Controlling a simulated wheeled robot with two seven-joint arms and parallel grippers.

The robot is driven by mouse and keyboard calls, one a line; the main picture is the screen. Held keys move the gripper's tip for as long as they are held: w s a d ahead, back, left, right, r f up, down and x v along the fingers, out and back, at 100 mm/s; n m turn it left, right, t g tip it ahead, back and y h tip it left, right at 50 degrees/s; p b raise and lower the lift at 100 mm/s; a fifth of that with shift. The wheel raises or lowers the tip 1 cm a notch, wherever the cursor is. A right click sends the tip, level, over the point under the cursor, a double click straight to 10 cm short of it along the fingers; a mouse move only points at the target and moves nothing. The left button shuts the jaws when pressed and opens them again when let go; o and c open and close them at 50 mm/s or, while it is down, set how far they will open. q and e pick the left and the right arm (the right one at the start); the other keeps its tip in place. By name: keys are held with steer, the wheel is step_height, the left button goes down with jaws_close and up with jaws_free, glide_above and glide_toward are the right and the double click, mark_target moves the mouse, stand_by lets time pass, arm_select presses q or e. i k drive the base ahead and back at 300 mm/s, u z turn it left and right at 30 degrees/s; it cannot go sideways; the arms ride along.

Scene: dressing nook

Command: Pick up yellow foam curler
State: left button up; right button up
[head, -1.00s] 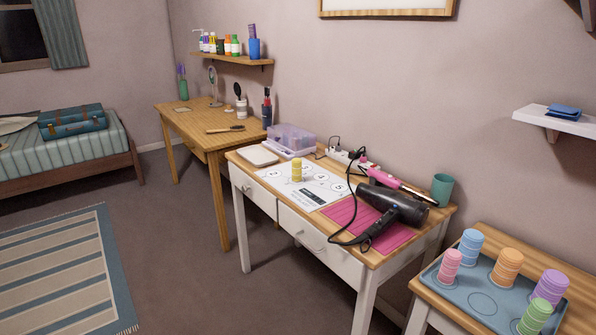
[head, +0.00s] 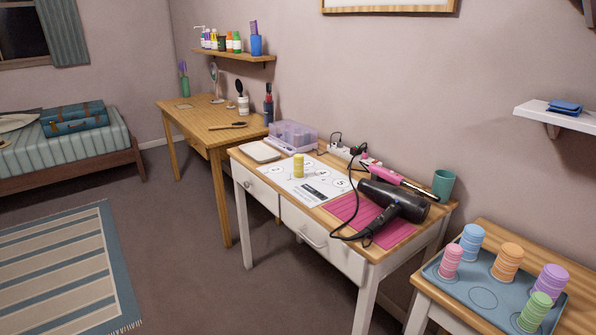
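The yellow foam curler (head: 298,166) stands upright on a white printed sheet (head: 318,191) with numbered circles, on the white table with a wooden top (head: 356,252). The sheet lies left of a pink mat. Neither of my grippers shows in the head view.
A black hair dryer (head: 393,200) lies on the pink mat (head: 398,234), its cord looping beside the sheet. A pink styling iron (head: 395,178), a teal cup (head: 443,185), a clear purple box (head: 292,136) and a white dish (head: 259,151) surround it. A blue tray (head: 455,287) holds pink, blue, orange, purple and green curlers.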

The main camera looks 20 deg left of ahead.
mark_target(298, 158)
steer(key=z, duration=1)
steer(key=k, duration=0.2)
steer(key=u, duration=2.5)
steer(key=i, duration=1.15)
steer(key=u, duration=0.25)
